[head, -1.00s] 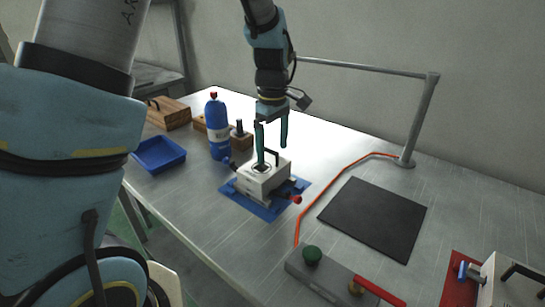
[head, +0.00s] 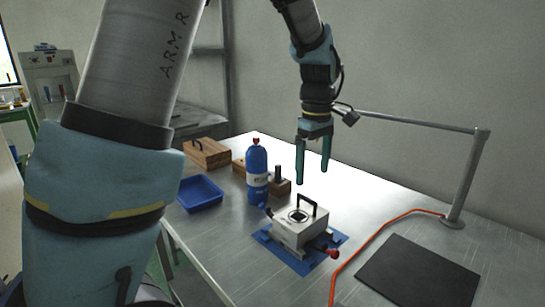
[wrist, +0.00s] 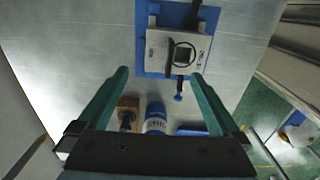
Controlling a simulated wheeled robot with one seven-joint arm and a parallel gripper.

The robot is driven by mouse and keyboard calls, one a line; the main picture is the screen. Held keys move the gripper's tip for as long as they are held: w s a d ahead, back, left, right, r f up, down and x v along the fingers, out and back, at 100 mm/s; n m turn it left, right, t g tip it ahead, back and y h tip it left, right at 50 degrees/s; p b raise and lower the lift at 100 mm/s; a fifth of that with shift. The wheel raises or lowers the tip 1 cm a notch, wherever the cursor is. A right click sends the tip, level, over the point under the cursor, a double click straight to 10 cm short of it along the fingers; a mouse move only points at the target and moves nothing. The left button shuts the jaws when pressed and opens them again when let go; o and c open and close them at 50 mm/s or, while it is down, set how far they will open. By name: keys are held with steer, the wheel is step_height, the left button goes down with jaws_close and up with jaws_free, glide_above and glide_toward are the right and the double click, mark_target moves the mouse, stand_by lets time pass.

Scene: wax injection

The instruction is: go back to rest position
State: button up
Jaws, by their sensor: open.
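My gripper (head: 313,160) is open and empty in the head view, with its two green fingers pointing down. It hangs above the table, above and slightly behind the white mold block (head: 291,228). The mold has a black handle and a round opening on top, with a red-tipped lever at its right. It sits on a blue mat (head: 295,263). In the wrist view the open fingers (wrist: 160,80) show at both sides, apart from the mold (wrist: 165,52), with nothing between their tips.
A blue bottle (head: 257,180), a blue tray (head: 200,193) and a wooden box (head: 208,152) stand at the left. A grey post with a rail (head: 467,180) rises at the right, by an orange hose (head: 372,242) and a black mat (head: 420,275). The air around my gripper looks clear.

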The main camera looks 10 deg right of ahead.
steer(key=s+a+f+m, duration=0.1)
steer(key=a+f+m, duration=0.1)
steer(key=a, duration=0.8)
steer(key=s+a+f+m+t, duration=0.1)
steer(key=a+f+m, duration=0.1)
steer(key=a, duration=0.8)
steer(key=s+a+f+m, duration=0.2)
steer(key=a+m, duration=0.1)
steer(key=a, duration=0.7)
steer(key=shift+t, duration=0.3)
